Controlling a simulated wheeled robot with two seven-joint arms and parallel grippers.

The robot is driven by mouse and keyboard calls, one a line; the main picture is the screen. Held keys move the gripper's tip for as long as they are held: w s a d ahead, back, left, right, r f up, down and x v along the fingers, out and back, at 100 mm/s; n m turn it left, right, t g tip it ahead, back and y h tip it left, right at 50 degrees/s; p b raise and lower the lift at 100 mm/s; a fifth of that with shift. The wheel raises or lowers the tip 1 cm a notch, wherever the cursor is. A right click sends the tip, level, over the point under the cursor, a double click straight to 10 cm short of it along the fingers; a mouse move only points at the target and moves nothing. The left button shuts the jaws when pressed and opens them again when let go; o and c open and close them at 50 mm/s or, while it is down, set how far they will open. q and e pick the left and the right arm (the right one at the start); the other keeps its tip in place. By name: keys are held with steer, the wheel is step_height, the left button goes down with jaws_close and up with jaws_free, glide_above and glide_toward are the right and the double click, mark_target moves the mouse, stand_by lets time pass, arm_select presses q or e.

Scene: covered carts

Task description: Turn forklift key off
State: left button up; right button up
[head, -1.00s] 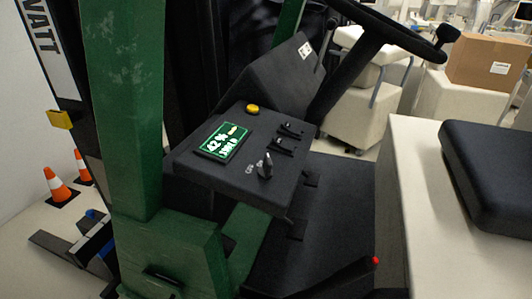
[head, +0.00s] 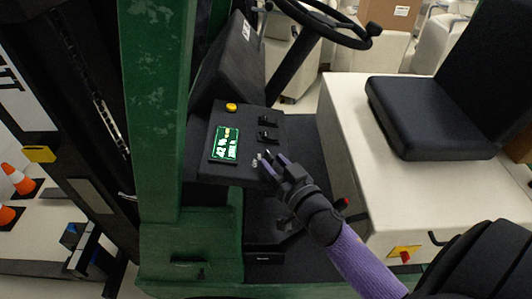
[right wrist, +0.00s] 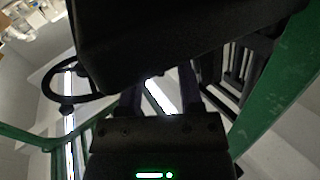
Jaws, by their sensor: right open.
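The forklift's black control panel (head: 200,165) carries a lit green display (head: 225,145), a yellow button (head: 231,107) and two black levers (head: 268,128). The key is at the panel's near right corner, beside small white marks (head: 255,162); my right gripper covers most of it, so its angle cannot be read. My right gripper (head: 270,163) is open, its fingertips at the key's place; I cannot tell whether they touch it. In the right wrist view, the two dark fingers (right wrist: 160,97) stand apart below a large dark surface. My left gripper is not in view.
A green mast post (head: 160,110) stands left of the panel. The steering wheel (head: 320,20) is above and behind it. A white body with a black seat (head: 430,115) is at the right. Orange cones (head: 18,180) stand on the floor at far left.

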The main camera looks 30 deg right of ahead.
steer(key=shift+w, duration=1.4)
jaws_close()
